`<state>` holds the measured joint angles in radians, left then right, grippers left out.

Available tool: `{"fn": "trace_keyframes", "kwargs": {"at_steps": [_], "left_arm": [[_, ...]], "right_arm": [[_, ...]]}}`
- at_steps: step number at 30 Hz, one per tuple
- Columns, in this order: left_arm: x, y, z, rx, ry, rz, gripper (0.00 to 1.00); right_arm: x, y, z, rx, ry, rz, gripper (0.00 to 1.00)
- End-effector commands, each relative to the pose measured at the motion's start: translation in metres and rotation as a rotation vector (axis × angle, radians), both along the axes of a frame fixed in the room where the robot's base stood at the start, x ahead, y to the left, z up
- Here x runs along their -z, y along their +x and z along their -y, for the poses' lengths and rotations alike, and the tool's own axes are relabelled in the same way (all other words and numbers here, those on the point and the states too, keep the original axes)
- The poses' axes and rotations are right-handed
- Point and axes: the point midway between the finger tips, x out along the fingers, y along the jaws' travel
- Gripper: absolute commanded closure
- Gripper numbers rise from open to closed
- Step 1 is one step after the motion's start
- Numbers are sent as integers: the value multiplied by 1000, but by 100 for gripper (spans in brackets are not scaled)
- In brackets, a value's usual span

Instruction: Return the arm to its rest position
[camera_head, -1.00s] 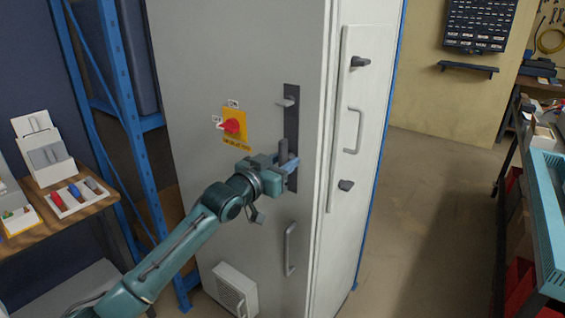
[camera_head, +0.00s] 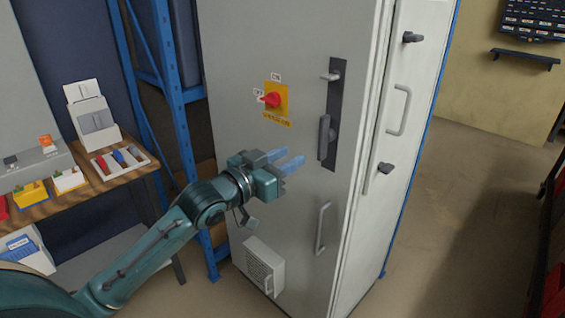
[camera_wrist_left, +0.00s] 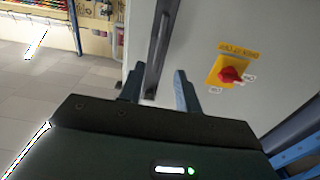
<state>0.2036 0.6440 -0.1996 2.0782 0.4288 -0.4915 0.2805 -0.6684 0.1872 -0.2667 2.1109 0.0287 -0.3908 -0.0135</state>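My left gripper (camera_head: 287,160) shows in the head view in front of the grey cabinet (camera_head: 245,70), left of and below the black door handle (camera_head: 325,138). Its two blue fingers are apart with nothing between them, and it stands clear of the handle. In the left wrist view the fingers of my left gripper (camera_wrist_left: 158,85) are spread, with the dark handle (camera_wrist_left: 159,40) beyond the gap. The red rotary switch (camera_head: 271,99) on its yellow plate is above the gripper; it also shows in the left wrist view (camera_wrist_left: 230,75). My right gripper is not in view.
A blue rack post (camera_head: 180,125) stands left of the cabinet, close to my left arm. A wooden bench (camera_head: 90,188) with bins and trays is further left. Lower on the cabinet are a grey handle (camera_head: 321,228) and a vent box (camera_head: 263,268). Open floor (camera_head: 440,210) lies right.

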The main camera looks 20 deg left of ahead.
Motion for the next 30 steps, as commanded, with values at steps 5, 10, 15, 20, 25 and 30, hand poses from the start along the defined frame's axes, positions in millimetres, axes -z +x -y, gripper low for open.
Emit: {"fn": "trace_keyframes", "kwargs": {"at_steps": [5, 10, 15, 20, 25, 30], "left_arm": [[0, -8, -3, 0, 0, -1, 66], [0, -8, -3, 0, 0, 0, 66], [0, -8, -3, 0, 0, 0, 66], [8, -9, -1, 0, 0, -14, 66], [77, -33, 15, -12, 10, -127, 66], [180, -100, 43, -34, 45, -313, 66]], "right_arm": [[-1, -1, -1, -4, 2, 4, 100], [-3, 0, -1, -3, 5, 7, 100], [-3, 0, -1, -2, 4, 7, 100], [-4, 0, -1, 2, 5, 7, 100], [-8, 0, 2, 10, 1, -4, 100], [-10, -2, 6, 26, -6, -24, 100]]}}
